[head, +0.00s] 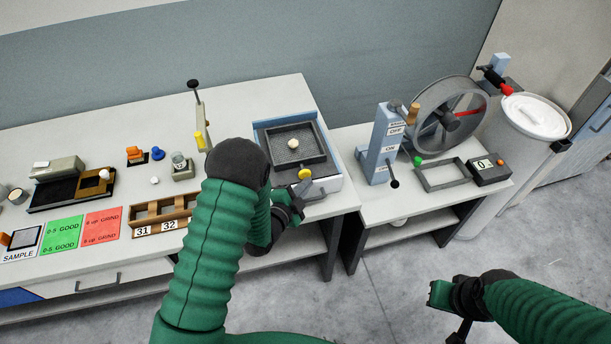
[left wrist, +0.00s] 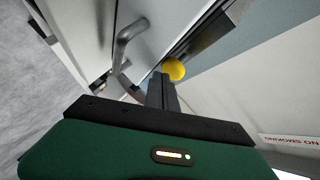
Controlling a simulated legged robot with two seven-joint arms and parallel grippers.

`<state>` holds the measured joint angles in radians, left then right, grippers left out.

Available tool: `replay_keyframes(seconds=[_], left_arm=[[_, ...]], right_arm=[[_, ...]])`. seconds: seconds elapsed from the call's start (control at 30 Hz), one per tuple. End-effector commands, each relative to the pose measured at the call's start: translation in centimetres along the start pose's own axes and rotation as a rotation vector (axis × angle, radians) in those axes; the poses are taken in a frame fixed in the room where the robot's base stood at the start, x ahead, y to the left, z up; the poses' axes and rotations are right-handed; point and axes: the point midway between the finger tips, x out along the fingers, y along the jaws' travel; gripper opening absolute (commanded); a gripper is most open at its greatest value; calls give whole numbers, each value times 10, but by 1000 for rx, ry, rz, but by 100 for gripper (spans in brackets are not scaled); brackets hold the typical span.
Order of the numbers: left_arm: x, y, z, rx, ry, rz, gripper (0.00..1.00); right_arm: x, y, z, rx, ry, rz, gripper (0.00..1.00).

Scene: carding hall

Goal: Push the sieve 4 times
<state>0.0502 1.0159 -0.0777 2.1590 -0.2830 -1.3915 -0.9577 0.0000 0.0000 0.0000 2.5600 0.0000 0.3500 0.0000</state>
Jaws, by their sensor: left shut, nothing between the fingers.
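The sieve (head: 277,153) is a dark square tray in a blue frame near the right end of the long table, with a small pale lump (head: 293,143) on it. A yellow knob (head: 305,173) sits at its front edge. My left gripper (head: 301,190) is shut and empty, just in front of the knob. In the left wrist view the shut fingers (left wrist: 162,90) point at the yellow knob (left wrist: 173,69), very close; whether they touch I cannot tell. My right gripper (head: 437,293) hangs low at the right, away from the tables; its jaws are unclear.
A bent grey handle (left wrist: 128,42) is left of my fingers in the left wrist view. A lever stand (head: 383,145), a wheel (head: 449,117) and a counter (head: 487,169) reading 0 stand on the right table. A numbered wooden rack (head: 160,212) is left of my arm.

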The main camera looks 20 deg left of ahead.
Motion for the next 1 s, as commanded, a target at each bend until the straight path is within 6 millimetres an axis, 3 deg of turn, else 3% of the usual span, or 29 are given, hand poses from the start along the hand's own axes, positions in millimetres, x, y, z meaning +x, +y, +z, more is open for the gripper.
replay_keyframes(seconds=[1.0], left_arm=[[8,-6,6,-1,0,-1,0]], right_arm=[[4,0,1,0,0,0,0]])
